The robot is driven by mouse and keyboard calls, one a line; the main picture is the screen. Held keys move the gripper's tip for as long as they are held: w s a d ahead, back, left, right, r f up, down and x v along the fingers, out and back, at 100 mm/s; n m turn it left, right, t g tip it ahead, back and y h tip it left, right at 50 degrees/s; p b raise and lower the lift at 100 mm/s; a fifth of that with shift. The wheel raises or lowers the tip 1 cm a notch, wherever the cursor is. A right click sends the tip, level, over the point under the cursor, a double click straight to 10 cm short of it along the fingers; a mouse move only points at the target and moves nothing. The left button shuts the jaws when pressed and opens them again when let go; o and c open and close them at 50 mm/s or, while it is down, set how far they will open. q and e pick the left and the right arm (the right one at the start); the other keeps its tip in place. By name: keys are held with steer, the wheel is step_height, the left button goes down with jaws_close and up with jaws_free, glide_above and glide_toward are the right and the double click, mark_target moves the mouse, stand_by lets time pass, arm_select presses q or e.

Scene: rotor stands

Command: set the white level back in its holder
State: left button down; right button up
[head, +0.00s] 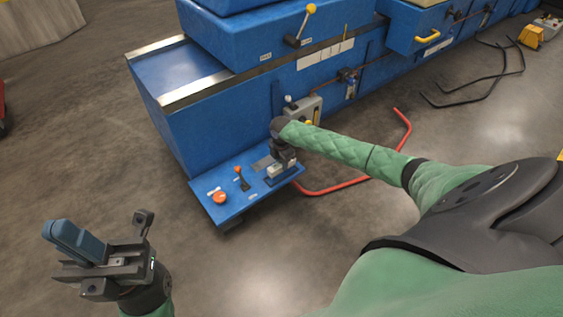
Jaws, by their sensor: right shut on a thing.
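My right gripper (281,160) is over the right part of a small blue shelf (230,208), pointing down. It is shut on a small whitish thing (283,171), which looks like the white level. The gripper covers much of it, and I cannot tell whether it touches the shelf. The holder cannot be clearly told apart from the small grey parts there. My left gripper (72,238) is at the lower left, over open floor and away from the shelf. Its blue fingers look together, with nothing seen between them.
An orange knob (219,197) and a small orange-topped lever (240,175) stand left of my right gripper. The large blue machine (225,125) rises behind the shelf. A red bent bar (335,188) lies on the floor to the right. The floor in front is clear.

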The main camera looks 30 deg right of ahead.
steer(key=shift+f, duration=1.6)
stand_by(0.8)
steer(key=shift+p, duration=0.5)
steer(key=shift+f, duration=0.35)
stand_by(1.2)
steer(key=o, duration=1.2)
